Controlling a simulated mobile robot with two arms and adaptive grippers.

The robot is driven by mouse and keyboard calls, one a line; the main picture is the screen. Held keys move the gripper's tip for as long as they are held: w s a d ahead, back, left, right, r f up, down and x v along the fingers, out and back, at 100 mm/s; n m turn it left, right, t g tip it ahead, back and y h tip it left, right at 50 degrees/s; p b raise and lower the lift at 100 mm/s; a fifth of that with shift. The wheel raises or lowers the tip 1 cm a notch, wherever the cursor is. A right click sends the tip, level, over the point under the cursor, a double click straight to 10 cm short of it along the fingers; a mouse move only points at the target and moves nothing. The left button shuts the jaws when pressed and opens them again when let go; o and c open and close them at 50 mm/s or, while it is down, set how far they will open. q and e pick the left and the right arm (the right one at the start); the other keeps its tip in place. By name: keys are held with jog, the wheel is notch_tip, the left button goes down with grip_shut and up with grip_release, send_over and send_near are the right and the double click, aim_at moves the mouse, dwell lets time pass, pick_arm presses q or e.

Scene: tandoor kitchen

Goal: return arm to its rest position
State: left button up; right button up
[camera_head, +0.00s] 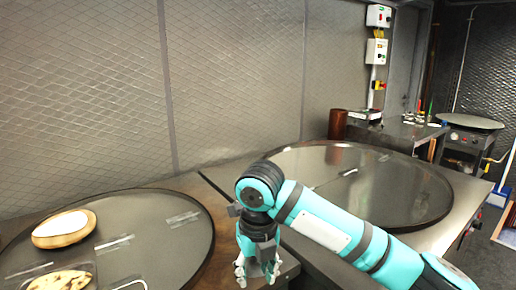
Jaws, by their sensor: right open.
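My right arm, teal and black, comes in from the lower right and bends down at a dark wrist. My right gripper (257,272) points down at the bottom middle, between the two round plates. It is open, and I see nothing between its fingers. My left gripper is not in view.
A dark round plate (180,245) on the left bears a pale oval pad on a wooden base (64,230) and a spotted flatbread (70,281). A larger round plate (410,185) lies behind my right arm. A metal wall (240,80) closes the back.

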jog(key=s+f+m+y, duration=0.2)
jog(key=s+f+m, duration=0.3)
jog(key=f+m, duration=0.45)
jog(key=s+f+m+y, duration=0.3)
jog(key=s+f+m, duration=0.1)
jog(key=f+m, duration=0.5)
jog(key=s+d+f+m+t+h, duration=0.1)
jog(key=s+d+f+m+h, duration=0.25)
jog(key=s+d+m, duration=0.6)
jog(key=s+d+f+m+t+h, duration=0.15)
jog(key=s+d+f+m, duration=0.35)
jog(key=d+m, duration=0.65)
jog(key=s+f+n+g, duration=0.1)
jog(key=s+f+g, duration=0.15)
jog(key=f, duration=2.35)
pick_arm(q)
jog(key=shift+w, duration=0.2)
pick_arm(e)
jog(key=s+d+f, duration=0.3)
jog(key=s+f, duration=1.2)
jog(key=s, duration=0.1)
jog(key=shift+s, duration=0.35)
